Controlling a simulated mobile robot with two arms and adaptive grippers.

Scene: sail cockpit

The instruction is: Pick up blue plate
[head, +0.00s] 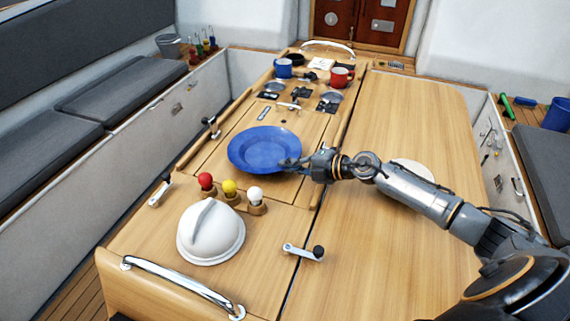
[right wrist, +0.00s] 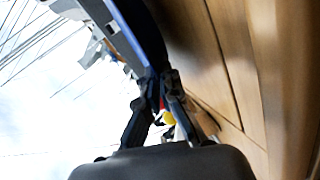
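The blue plate (head: 262,147) is over the left half of the wooden table, face up. I cannot tell whether it is lifted clear of the wood. My right gripper (head: 290,163) reaches in from the right to the plate's right rim. In the right wrist view the plate shows edge-on as a dark blue band (right wrist: 143,32). Its rim runs in between the fingertips of the right gripper (right wrist: 160,78), which are closed on it. My left gripper is not in view.
Red, yellow and white knobs (head: 229,189) and a white dome (head: 211,234) stand in front of the plate. Blue (head: 283,68) and red (head: 340,77) mugs stand behind it. A white round thing (head: 413,169) lies partly behind my arm. The table's right half (head: 415,105) is mostly clear.

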